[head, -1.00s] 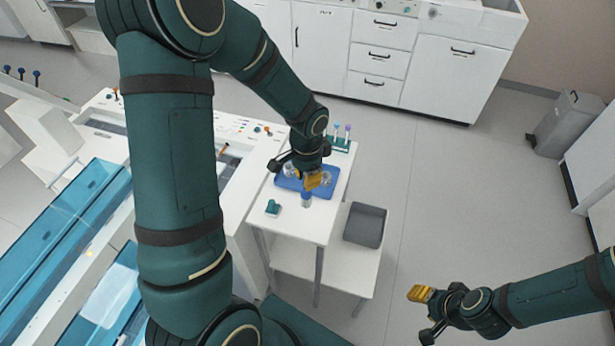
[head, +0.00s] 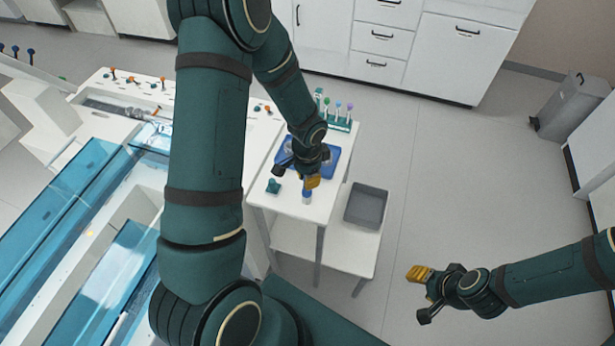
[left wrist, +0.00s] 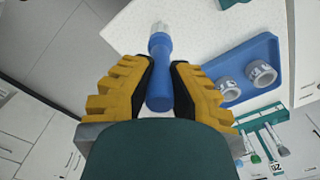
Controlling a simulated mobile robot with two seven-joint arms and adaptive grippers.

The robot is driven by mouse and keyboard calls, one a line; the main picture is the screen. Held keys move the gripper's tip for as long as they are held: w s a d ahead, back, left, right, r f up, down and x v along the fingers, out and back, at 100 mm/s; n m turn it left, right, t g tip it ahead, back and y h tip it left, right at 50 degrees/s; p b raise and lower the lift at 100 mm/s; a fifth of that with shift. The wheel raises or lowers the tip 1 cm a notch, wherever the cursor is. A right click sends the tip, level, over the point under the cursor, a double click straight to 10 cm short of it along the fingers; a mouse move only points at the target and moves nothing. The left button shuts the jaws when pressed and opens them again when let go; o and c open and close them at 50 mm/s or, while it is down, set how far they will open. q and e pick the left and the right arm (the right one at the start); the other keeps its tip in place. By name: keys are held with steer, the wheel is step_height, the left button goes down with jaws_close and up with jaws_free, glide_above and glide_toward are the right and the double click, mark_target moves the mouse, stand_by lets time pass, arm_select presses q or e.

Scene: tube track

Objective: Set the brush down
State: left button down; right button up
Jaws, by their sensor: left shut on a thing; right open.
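The brush (left wrist: 159,72) is blue with a pale tip and lies between the yellow fingers of my left gripper (left wrist: 160,88) in the left wrist view. In the head view the brush (head: 307,196) shows below my left gripper (head: 303,180), over the front part of the small white table (head: 293,205). My left gripper is shut on it. Whether the brush touches the tabletop I cannot tell. My right gripper (head: 424,292) is open and empty at the lower right, away from the table.
A blue tray (head: 331,163) with pale ring-shaped items (left wrist: 230,89) lies behind the gripper. A teal object (head: 273,187) sits to the left. A tube rack (head: 340,125) stands at the back. A grey bin (head: 367,205) sits on a lower shelf to the right.

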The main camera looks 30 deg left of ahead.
arm_select(q)
steer(key=shift+f, duration=0.15)
steer(key=c, duration=1)
jaws_free()
steer(key=shift+r, duration=0.25)
step_height(320, 180, up, 12)
steer(key=shift+d+f+p, duration=0.1)
steer(key=shift+f+p, duration=0.15)
steer(key=shift+p, duration=0.55)
steer(key=s+d+f+n+h, duration=0.1)
steer(key=s+d+f+n, duration=0.1)
steer(key=d+f, duration=0.3)
steer(key=s+d+f+n+t+h, duration=0.1)
steer(key=s+d+f+n, duration=0.2)
steer(key=d+f, duration=0.2)
steer(key=s+d+f+n+t+h, duration=0.1)
steer(key=s+d+f+n, duration=0.2)
steer(key=d+f, duration=0.2)
steer(key=shift+s+d+h, duration=0.25)
steer(key=shift+d+h, duration=0.15)
steer(key=shift+d, duration=0.55)
